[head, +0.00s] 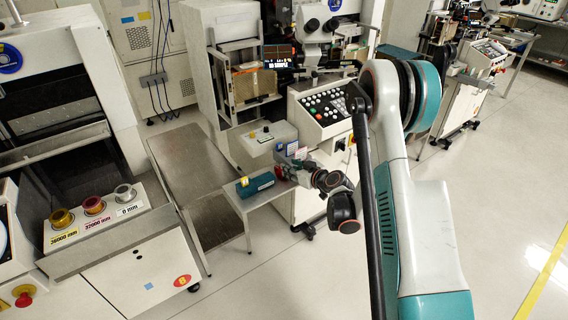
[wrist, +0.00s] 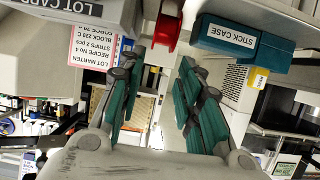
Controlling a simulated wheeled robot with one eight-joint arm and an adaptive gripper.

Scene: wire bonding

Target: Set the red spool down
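A red spool (wrist: 167,30) shows at the top of the wrist view, just beyond and between my fingertips, beside the teal stick case. Its upper part is cut off by the frame edge. My gripper (wrist: 160,62) has its two teal fingers spread with a gap between them; I see no clear grip on the spool. Another red spool-like piece (head: 94,205) sits on the left cart.
The stick case also shows in the wrist view (wrist: 240,42). A lot card holder (wrist: 85,14) is close on the other side. Gold (head: 61,219) and silver (head: 125,193) pieces flank the red one on the cart. A machine with a keypad (head: 325,106) stands behind the gripper.

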